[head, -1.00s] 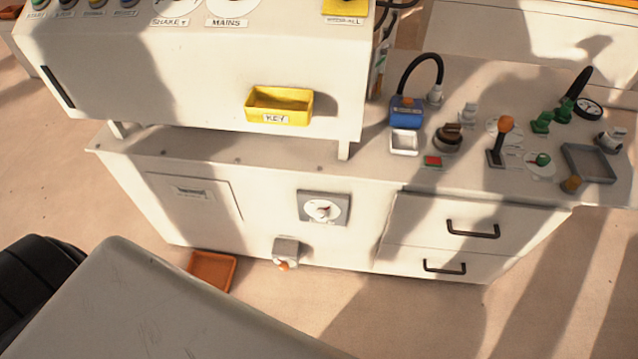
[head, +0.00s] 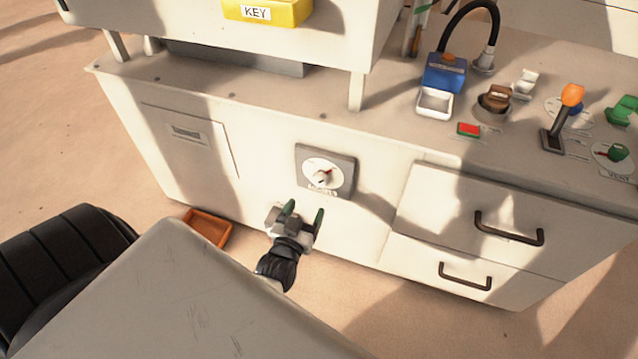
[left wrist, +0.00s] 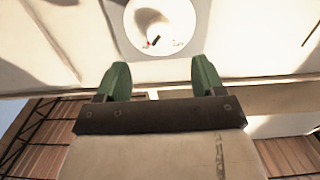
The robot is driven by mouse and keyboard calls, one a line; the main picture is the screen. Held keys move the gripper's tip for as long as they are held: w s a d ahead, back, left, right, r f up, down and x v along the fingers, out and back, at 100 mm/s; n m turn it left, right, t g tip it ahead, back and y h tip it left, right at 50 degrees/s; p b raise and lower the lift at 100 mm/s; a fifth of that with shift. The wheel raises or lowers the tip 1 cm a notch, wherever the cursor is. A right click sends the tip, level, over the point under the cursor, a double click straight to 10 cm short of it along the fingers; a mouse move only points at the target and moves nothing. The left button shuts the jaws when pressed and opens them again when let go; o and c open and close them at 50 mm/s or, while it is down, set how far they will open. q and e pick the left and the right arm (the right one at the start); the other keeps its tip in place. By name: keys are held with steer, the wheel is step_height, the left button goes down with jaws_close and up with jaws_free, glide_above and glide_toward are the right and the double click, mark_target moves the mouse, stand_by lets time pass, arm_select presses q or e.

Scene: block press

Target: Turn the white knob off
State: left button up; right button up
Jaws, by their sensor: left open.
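The white knob (head: 322,178) sits on a round white dial in a grey square plate (head: 348,164) on the cabinet's front face. A label lies under the dial; I cannot read it surely. In the left wrist view the knob (left wrist: 153,39) shows above the fingertips, with a dark pointer line and a small red mark at its left. My left gripper (head: 304,213) is open and empty, just below the plate and apart from the knob. Its two green fingers (left wrist: 161,80) point toward the dial in the left wrist view. My right gripper is not in view.
Two drawers with dark handles (head: 508,229) are to the right. A yellow KEY tray (head: 268,14) is above. An orange tray (head: 207,228) lies on the floor at left. The worktop holds an orange-topped lever (head: 562,118) and a blue box (head: 444,73). The cabinet front beside the plate is clear.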

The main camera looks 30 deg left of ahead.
mark_target(319, 183)
arm_select(q)
steer(key=b+x, duration=0.2)
steer(key=x, duration=0.8)
steer(key=shift+d, duration=0.15)
steer(key=c, duration=0.9)
